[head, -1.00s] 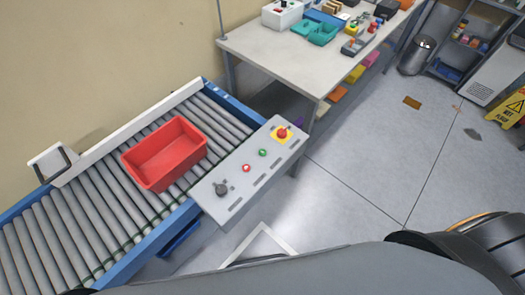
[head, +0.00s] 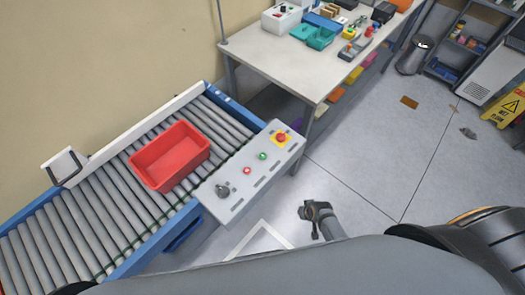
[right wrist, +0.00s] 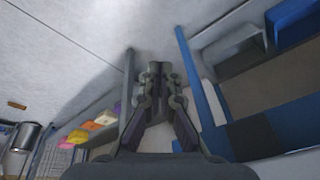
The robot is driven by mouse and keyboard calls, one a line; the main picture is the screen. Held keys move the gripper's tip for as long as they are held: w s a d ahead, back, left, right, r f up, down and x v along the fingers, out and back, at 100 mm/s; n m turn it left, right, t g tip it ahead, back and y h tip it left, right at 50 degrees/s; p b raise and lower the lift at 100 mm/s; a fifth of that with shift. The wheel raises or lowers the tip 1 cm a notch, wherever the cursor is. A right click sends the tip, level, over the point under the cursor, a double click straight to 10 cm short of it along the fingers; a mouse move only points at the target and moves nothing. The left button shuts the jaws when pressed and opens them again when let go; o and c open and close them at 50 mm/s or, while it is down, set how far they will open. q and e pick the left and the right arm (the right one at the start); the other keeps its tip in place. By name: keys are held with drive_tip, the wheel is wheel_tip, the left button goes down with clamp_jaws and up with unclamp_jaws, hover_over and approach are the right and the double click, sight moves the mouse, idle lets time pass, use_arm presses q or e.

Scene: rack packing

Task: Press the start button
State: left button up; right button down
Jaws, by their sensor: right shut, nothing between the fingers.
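A grey control panel (head: 238,188) sits along the near side of the roller conveyor. It bears a green button (head: 262,156), a red button (head: 247,170), a red mushroom button on a yellow square (head: 281,138) and a black knob (head: 222,190). My right gripper (head: 306,211) is to the right of the panel, apart from it, above the floor. In the right wrist view its fingers (right wrist: 160,68) are shut together and empty. The panel's buttons cannot be made out in that view. My left gripper is not in view.
A red tote (head: 170,158) lies on the conveyor (head: 107,207) behind the panel. A workbench (head: 270,48) with several bins and tools stands beyond. A yellow wet-floor sign (head: 508,105) stands at the right. The floor between is open.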

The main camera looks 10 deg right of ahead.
drive_tip(key=w+a+r+y+p, duration=0.1)
drive_tip(key=w+a+r, duration=0.1)
drive_tip(key=r, duration=0.5)
drive_tip(key=w+a+r+t+p, duration=0.1)
drive_tip(key=w+a+r+p, duration=0.1)
drive_tip(key=w+r, duration=0.3)
drive_tip(key=w+a+r+t+y+p, duration=0.1)
drive_tip(key=w+r, duration=0.3)
drive_tip(key=r, duration=0.5)
drive_tip(key=shift+w+a+r+y, duration=0.1)
drive_tip(key=shift+w+a+y, duration=0.2)
drive_tip(key=shift+a, duration=0.25)
wheel_tip(320, 180, up, 11)
drive_tip(key=t+y+p, duration=0.2)
drive_tip(key=y, duration=0.1)
hover_over(265, 157)
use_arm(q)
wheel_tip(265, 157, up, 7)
use_arm(e)
drive_tip(key=shift+w+n, duration=0.1)
drive_tip(key=shift+n, duration=0.2)
drive_tip(key=shift+f, duration=0.2)
